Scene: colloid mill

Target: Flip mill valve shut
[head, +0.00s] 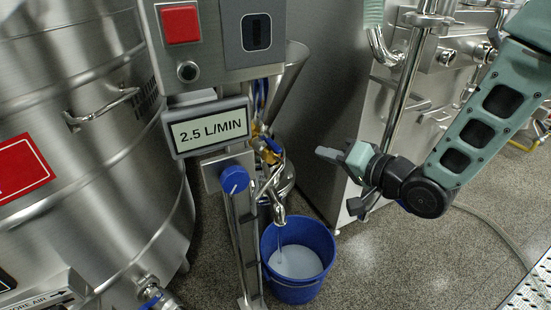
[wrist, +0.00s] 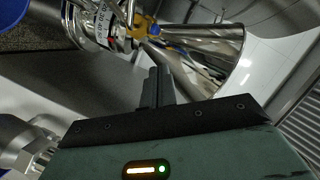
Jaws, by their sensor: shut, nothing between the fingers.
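The mill valve shows in the head view as a small brass body (head: 270,157) with a blue lever (head: 272,145), below the steel hopper (head: 292,85). Its exact lever angle is hard to tell. A steel spout (head: 280,215) lets a thin stream fall into a blue bucket (head: 318,235) holding pale liquid. My gripper (head: 322,153) is to the right of the valve, apart from it, pointing left. In the wrist view my gripper (wrist: 156,88) has its fingers together and empty; the brass body (wrist: 144,25) and hopper (wrist: 215,45) lie beyond the fingertips.
A post carries a display (head: 208,128) reading 2.5 L/MIN, a blue knob (head: 234,180) and a control box with a red button (head: 180,24). A large steel tank (head: 90,170) stands at left. Steel cabinets and pipes (head: 400,90) stand behind my arm. Floor at lower right is mostly clear.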

